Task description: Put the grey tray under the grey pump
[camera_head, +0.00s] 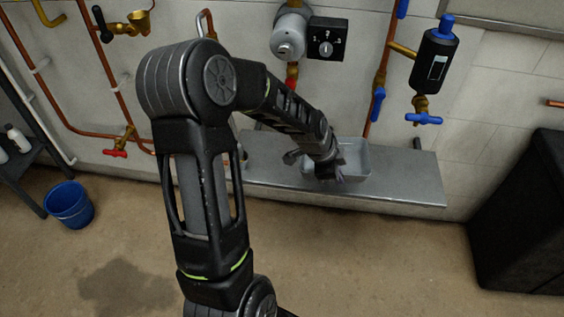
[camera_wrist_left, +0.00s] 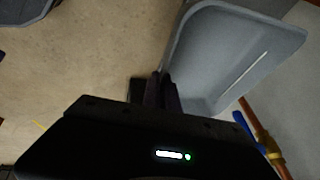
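The grey tray (camera_head: 358,154) is an open, shallow bin over the grey shelf along the wall; I cannot tell whether it touches the shelf. It also shows large in the left wrist view (camera_wrist_left: 225,50). The grey pump (camera_head: 289,36) is a cylinder on the wall, up and left of the tray, with a black dial box beside it. My left gripper (camera_head: 333,174) is at the tray's near left side. In the left wrist view its fingers (camera_wrist_left: 162,78) are close together at the tray's rim and look shut on it; the contact is partly hidden. My right gripper is not in view.
The grey shelf (camera_head: 415,180) has free room right of the tray; my arm hides part of its left. A black canister (camera_head: 432,62) with blue valves hangs to the right. A blue bucket (camera_head: 69,205) stands on the floor; a black box (camera_head: 522,205) is at right.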

